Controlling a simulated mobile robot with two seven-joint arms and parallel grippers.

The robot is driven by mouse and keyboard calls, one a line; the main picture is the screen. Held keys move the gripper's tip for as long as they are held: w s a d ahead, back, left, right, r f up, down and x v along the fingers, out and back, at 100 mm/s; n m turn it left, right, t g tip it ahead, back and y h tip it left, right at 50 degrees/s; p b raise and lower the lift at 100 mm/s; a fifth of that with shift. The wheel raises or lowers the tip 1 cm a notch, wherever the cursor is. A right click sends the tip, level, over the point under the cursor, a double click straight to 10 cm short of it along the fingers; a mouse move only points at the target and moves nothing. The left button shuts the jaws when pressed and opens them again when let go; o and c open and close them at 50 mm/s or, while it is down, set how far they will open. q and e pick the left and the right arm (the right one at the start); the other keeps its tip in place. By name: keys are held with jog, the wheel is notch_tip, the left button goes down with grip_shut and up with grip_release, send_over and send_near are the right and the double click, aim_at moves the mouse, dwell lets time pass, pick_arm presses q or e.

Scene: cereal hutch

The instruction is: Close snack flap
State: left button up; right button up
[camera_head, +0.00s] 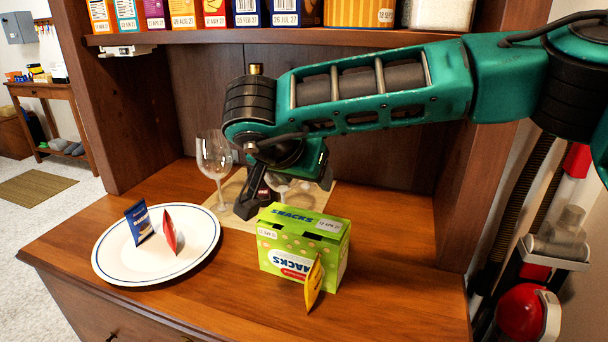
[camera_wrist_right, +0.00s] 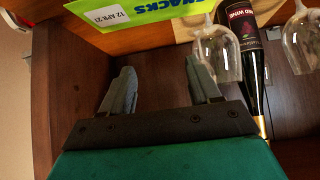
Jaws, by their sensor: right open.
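The green snack box (camera_head: 290,262) stands on the wooden counter. Its top panel (camera_head: 303,222), printed SNACKS with a date label, lies about level over the box; dark notches show along its front edge. I cannot tell whether the flap is fully tucked in. The panel also shows upside down at the top of the right wrist view (camera_wrist_right: 130,12). My right gripper (camera_head: 262,196) is open and empty, low behind the box's left rear, its fingers (camera_wrist_right: 160,72) apart. My left gripper is out of view.
A plate (camera_head: 110,265) with blue (camera_head: 138,224) and red (camera_head: 169,231) packets stands left. A yellow packet (camera_head: 314,283) stands at the box's front. Wine glasses (camera_head: 213,160) stand close behind my gripper; a wine bottle (camera_wrist_right: 245,50) shows in the wrist view. A shelf (camera_head: 250,37) hangs above.

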jog(key=shift+r, duration=0.1)
jog(key=p+v, duration=0.2)
jog(key=v, duration=1)
jog(key=shift+s+a+r, duration=0.15)
jog(key=shift+s+r, duration=0.05)
jog(key=shift+s, duration=0.1)
